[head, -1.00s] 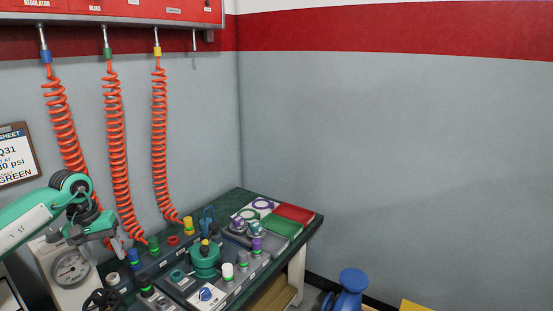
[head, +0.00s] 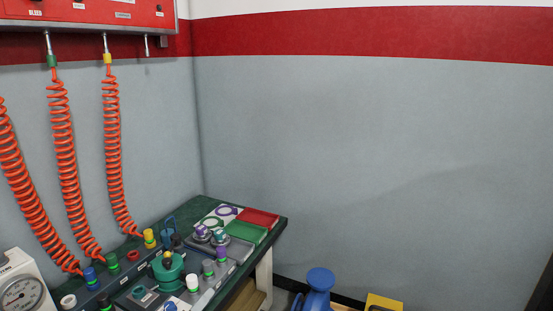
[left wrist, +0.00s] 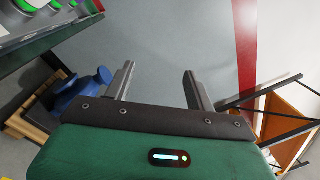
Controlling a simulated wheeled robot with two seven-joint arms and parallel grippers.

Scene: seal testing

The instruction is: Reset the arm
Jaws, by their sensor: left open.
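My left gripper (left wrist: 157,82) shows in the left wrist view. Its two grey fingers are apart with nothing between them, in front of the grey wall. It is out of the head view now. My right gripper is in neither current view. The workbench (head: 276,229) stands at the lower left of the head view. On it are a teal round fixture (head: 168,272), several coloured plugs and a white gauge box (head: 20,290). A corner of the bench (left wrist: 40,46) shows at the upper left of the wrist view.
Orange coiled hoses (head: 113,150) hang from the red wall panel (head: 80,14) to the bench. A blue object (head: 318,290) and a yellow item (head: 384,302) are on the floor right of the bench. A dark-framed shelf (left wrist: 282,115) stands at the right of the wrist view.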

